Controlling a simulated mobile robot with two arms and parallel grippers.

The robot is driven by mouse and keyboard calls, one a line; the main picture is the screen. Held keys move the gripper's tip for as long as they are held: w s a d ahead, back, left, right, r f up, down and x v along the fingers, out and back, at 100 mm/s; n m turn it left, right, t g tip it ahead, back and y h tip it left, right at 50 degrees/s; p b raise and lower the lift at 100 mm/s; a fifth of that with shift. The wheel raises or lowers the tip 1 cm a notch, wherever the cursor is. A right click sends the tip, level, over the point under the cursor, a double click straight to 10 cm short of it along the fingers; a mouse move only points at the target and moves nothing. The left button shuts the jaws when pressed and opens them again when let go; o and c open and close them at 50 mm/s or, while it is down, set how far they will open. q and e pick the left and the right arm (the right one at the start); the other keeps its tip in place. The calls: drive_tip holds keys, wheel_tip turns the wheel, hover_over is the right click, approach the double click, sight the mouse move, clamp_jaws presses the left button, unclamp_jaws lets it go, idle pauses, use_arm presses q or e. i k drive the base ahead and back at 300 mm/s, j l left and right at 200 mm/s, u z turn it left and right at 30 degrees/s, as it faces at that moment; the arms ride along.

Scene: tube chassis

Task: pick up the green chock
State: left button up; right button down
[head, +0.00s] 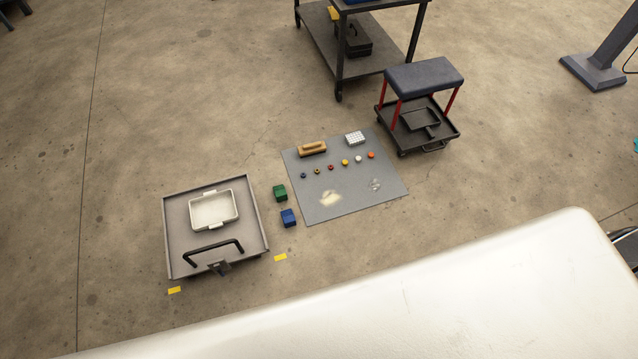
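The green chock (280,193) is a small dark green block on the concrete floor, in the middle of the head view. It sits between the grey tray cart and the grey mat, apart from both. A blue block (288,218) lies just below it in the picture, with a small gap between them. Neither of my grippers shows in this view.
A grey tray cart (178,220) holds a white bin (214,224). A grey mat (356,198) bears several small coloured caps and a brush-like block (312,148). A stool (424,76) and a shelf cart (316,33) stand behind. A large white surface fills the front.

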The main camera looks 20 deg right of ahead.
sight(280, 193)
drive_tip(key=z, duration=0.1)
drive_tip(key=i+l+u, duration=0.15)
drive_tip(key=u, duration=0.2)
drive_tip(key=i+l+u, duration=0.15)
drive_tip(key=u, duration=0.25)
drive_tip(key=i+l+u, duration=0.15)
drive_tip(key=u, duration=0.2)
drive_tip(key=l, duration=0.1)
